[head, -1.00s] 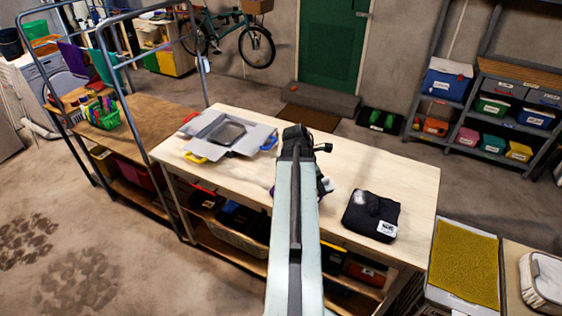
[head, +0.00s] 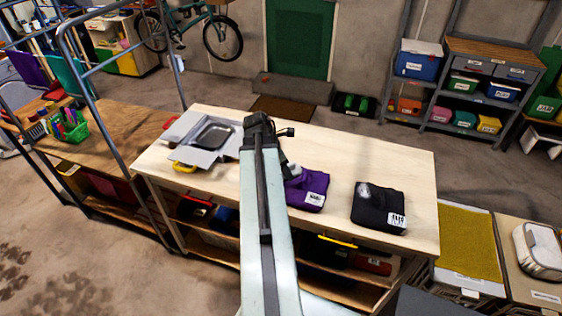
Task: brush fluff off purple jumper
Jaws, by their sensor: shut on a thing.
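The purple jumper (head: 309,190) lies folded on the pale worktable (head: 330,143), with a white label at its front right corner. My arm hides its left part.
A grey tray-like piece (head: 212,135) with flat flaps lies at the table's left end, near a yellow handle (head: 184,167). A metal rail frame (head: 103,95) stands at the left. The table's far right part is clear. A mustard mat (head: 468,240) lies right of the table.

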